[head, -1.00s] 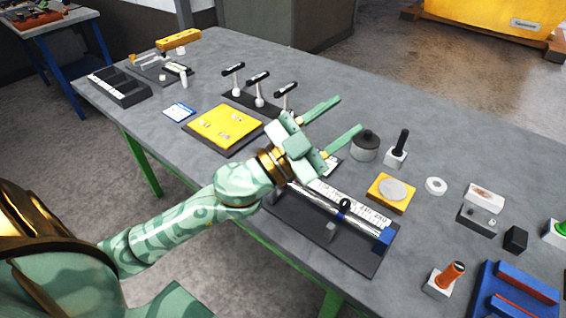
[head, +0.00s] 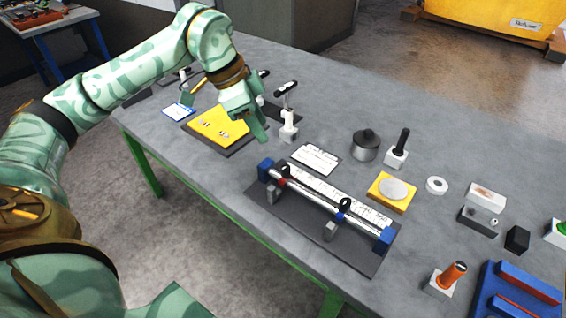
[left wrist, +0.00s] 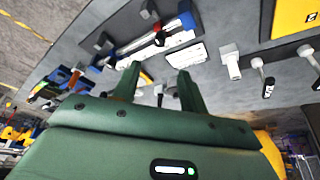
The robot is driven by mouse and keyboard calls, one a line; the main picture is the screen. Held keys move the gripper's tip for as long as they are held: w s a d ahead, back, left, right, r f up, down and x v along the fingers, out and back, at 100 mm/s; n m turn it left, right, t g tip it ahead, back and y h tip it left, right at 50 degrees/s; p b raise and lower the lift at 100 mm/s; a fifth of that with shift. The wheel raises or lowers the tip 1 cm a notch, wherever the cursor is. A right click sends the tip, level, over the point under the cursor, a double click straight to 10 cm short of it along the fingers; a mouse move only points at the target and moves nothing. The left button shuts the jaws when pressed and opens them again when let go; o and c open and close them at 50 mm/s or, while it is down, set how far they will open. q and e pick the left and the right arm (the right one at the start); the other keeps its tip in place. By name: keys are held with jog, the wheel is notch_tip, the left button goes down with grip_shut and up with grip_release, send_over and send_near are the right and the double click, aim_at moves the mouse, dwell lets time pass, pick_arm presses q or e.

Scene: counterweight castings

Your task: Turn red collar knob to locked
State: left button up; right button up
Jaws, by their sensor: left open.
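The red collar (head: 282,181) sits on a silver rail near its left blue end block (head: 265,171). A black ring-shaped knob (head: 285,170) stands on top of the collar. Its locked or unlocked position cannot be read. The collar also shows small in the left wrist view (left wrist: 160,39). My left gripper (head: 226,121) is open and empty, raised above the yellow plate, left of and apart from the collar. Its two fingers (left wrist: 160,70) point toward the table in the left wrist view. My right gripper is not in view.
A blue collar (head: 341,215) with another black knob is farther along the rail, over a dark base plate (head: 362,262). A white card (head: 315,159) lies behind the rail. Black-handled posts (head: 288,125) stand near my left gripper. A grey lidded pot (head: 365,147) stands beyond the card.

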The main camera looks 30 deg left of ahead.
aim_at(285, 167)
pick_arm(q)
jog(key=b+x, duration=0.2)
jog(key=x, duration=1.1)
grip_shut()
